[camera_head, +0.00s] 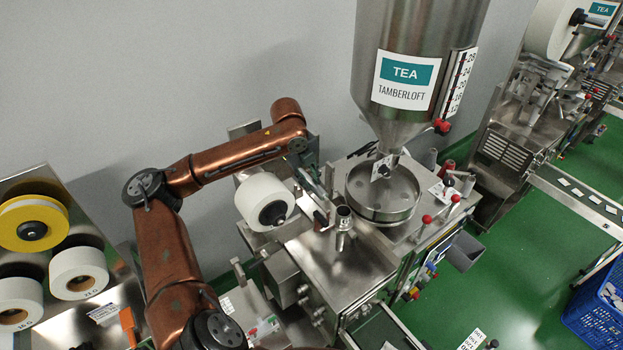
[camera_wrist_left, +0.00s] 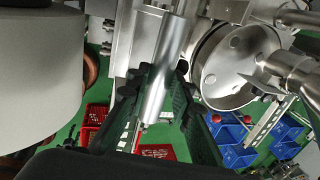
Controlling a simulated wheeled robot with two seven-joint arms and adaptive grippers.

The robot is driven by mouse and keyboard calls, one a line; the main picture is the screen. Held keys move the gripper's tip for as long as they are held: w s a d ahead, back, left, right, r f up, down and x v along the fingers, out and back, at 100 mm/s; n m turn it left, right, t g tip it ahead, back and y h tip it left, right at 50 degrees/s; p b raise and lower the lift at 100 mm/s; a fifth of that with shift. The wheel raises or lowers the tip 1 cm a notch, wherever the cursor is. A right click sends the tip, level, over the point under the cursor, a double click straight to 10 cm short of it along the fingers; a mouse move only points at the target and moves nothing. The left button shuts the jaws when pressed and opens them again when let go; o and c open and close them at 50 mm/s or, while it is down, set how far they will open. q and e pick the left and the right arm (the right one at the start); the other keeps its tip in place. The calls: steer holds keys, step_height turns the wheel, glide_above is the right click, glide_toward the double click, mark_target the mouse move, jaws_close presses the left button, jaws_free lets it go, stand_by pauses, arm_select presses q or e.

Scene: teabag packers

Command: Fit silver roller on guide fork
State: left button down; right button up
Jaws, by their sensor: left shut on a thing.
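The silver roller (camera_wrist_left: 165,62) is a smooth bright cylinder, seen slightly tilted in the left wrist view. My left gripper (camera_wrist_left: 161,82) is shut on it, with a dark finger on each side. In the head view my left arm reaches over the machine from the left, and the gripper (camera_head: 318,192) is small and partly hidden between the white roll and the round pan. I cannot pick out the guide fork for certain in either view. My right gripper is not in view.
A large white paper roll (camera_head: 262,198) sits close left of the gripper, also in the left wrist view (camera_wrist_left: 40,75). The round steel pan (camera_head: 384,190) under the tea hopper (camera_head: 412,60) is close on the right. Spare rolls (camera_head: 78,272) stand at far left.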

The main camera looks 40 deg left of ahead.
arm_select(q)
steer(key=shift+s+r, duration=0.1)
steer(key=shift+s, duration=0.05)
steer(key=shift+r, duration=0.15)
steer(key=shift+f, duration=0.6)
step_height(320, 180, down, 2)
steer(key=shift+f+b, duration=0.1)
steer(key=shift+b, duration=0.3)
steer(key=shift+f, duration=1.3)
steer(key=shift+r, duration=0.1)
steer(key=shift+p, duration=0.45)
steer(key=shift+f+b, duration=0.3)
steer(key=shift+f, duration=1.1)
